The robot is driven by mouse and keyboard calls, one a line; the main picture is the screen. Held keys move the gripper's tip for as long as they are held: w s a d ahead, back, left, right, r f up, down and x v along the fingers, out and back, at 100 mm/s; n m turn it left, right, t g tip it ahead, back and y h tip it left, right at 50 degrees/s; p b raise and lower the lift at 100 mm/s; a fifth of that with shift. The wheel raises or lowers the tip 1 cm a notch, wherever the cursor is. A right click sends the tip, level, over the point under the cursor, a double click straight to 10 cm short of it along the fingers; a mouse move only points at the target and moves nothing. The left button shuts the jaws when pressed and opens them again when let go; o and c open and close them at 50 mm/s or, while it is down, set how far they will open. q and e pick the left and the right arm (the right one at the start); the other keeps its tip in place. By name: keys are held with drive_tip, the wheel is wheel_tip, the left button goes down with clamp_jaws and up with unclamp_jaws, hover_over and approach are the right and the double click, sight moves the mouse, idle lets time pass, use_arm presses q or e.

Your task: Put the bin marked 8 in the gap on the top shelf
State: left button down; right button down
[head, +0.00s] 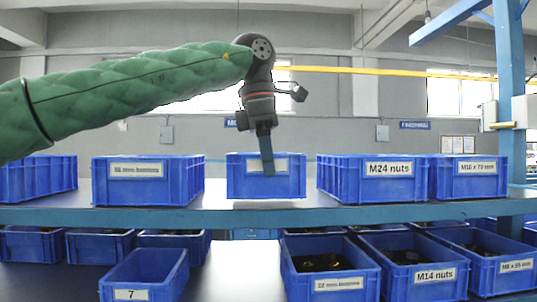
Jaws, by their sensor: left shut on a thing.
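A blue bin (240,184) is at the gap on the top shelf (215,214), between two larger blue bins. Open space shows on both sides of it. My left gripper (267,170) reaches down from above and is shut on its front wall. The finger covers part of the bin's pale label, so I cannot read a number there. The bin looks upright; a darker strip shows under it, and I cannot tell whether it touches the shelf. My right gripper is not in view.
On the top shelf a labelled bin (148,188) stands left and the M24 nuts bin (350,185) right, with the M10 x 70 mm bin (468,185) beyond. Below, a bin marked 7 (160,281) and the M14 nuts bin (398,288) stand among several others.

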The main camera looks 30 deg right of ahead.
use_arm(q)
drive_tip(key=w, duration=0.1)
drive_tip(key=w+d, duration=0.1)
drive_tip(key=w, duration=0.1)
drive_tip(key=w+d, duration=0.1)
drive_tip(key=shift+w+d+f, duration=0.1)
drive_tip(key=shift+w+d, duration=0.05)
drive_tip(key=shift+w+f+b, duration=0.1)
drive_tip(key=shift+f+b, duration=0.2)
drive_tip(key=shift+f, duration=0.55)
drive_tip(key=c, duration=1.4)
unclamp_jaws()
